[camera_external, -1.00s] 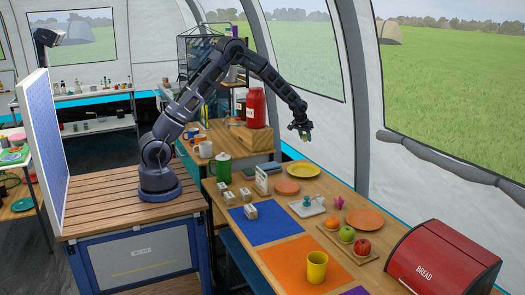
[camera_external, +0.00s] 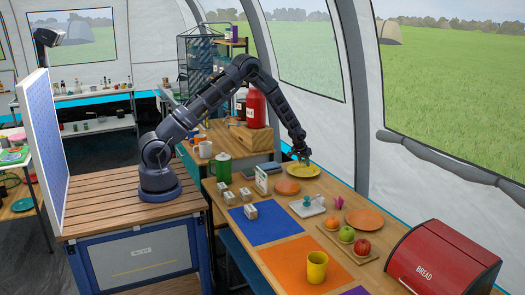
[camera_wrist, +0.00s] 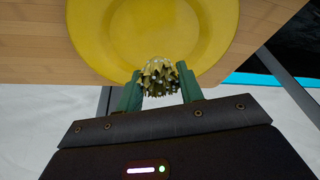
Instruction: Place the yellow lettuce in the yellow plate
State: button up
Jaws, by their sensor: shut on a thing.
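My gripper (camera_wrist: 161,92) is shut on the yellow lettuce (camera_wrist: 161,76), a small frilly pale yellow-green piece between the two green fingers in the wrist view. The yellow plate (camera_wrist: 170,30) fills the upper middle of the wrist view, and the lettuce overlaps its near rim. In the external view the yellow plate (camera_external: 301,171) lies at the far end of the wooden table, and my gripper (camera_external: 303,158) is low over it. The lettuce is too small to make out there. I cannot tell whether it touches the plate.
An orange-brown plate (camera_external: 286,187) lies in front of the yellow plate. A white tray (camera_external: 309,207), a wooden tray with fruit (camera_external: 347,240) and a red bread box (camera_external: 442,262) stand nearer the camera. A green pot (camera_external: 223,168) is to the left. The tent wall is close behind.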

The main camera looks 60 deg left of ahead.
jog(key=shift+f, duration=1.6)
jog(key=shift+f, duration=0.1)
jog(key=o, duration=1)
